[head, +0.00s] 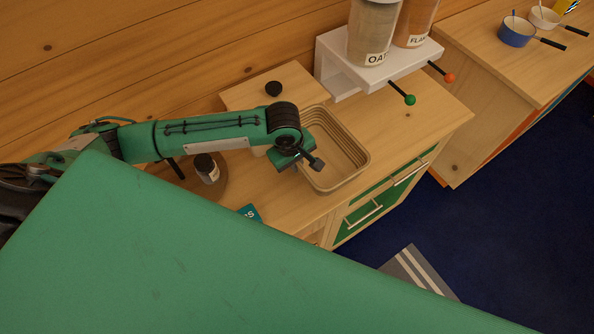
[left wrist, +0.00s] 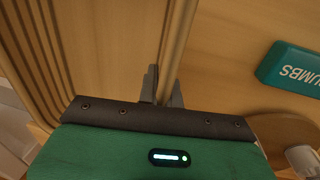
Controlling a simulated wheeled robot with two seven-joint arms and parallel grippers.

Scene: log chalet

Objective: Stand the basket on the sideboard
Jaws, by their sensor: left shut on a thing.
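The beige ribbed basket (head: 349,179) is upright at the sideboard (head: 405,127), below the white shelf. I cannot tell whether its base touches the top. My left gripper (head: 316,163) is at the basket's near left side. In the left wrist view, its two dark fingers (left wrist: 163,88) are shut on the basket's rim (left wrist: 179,42), one on each side. The basket's inside looks empty where it shows. My right gripper is not in view.
A white shelf (head: 329,71) with jars stands behind the basket. A small jar (head: 207,169) on a round board and a teal CRUMBS box (left wrist: 292,70) are nearby, left of the basket in the head view. The sideboard top right of the basket is clear.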

